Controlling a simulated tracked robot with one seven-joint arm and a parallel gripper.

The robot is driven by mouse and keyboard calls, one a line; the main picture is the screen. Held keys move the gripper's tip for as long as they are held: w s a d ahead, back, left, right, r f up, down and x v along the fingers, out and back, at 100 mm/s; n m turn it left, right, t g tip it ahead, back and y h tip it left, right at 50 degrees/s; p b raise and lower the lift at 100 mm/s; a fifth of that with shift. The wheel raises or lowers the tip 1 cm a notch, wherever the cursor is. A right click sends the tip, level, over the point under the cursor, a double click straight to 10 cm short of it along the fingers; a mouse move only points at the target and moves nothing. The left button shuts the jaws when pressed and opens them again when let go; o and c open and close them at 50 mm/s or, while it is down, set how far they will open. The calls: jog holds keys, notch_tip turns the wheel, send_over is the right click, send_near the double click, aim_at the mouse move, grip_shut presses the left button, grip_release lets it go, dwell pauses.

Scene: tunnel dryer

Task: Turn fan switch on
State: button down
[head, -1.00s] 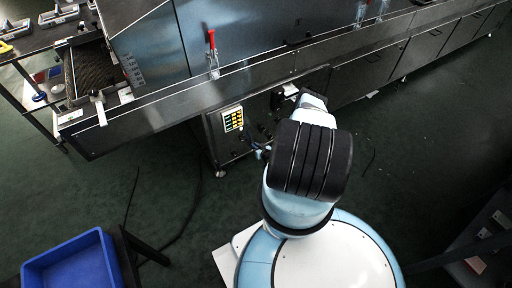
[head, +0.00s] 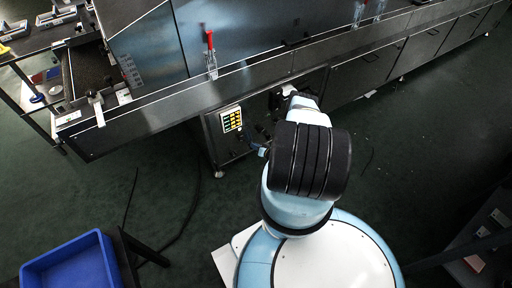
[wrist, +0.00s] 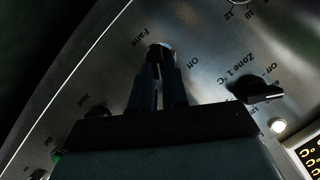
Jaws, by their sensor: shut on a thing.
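The fan switch (wrist: 160,46) is a knob on the metal control panel, beside the printed word "Fans" in the wrist view. My gripper (wrist: 160,66) is shut on this knob, one dark finger on each side. The fingers hide most of the knob, so I cannot tell its exact angle. In the head view, the control panel (head: 211,146) is on the front of the dryer, low down. My own arm hides much of the area around the switch there.
A black Zone 1 knob (wrist: 256,90) is right of my gripper, with a lit white lamp (wrist: 277,126) below it. A yellow-lit display (head: 231,119) is on the panel. A blue bin (head: 70,264) stands at lower left. The green floor is mostly clear.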

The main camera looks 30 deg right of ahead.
jog(key=shift+d, duration=0.25)
jog(key=c, duration=1.4)
grip_release()
jog(key=shift+o, duration=1.3)
jog(key=shift+a, duration=0.15)
jog(key=v, duration=1.3)
jog(key=shift+s, duration=0.35)
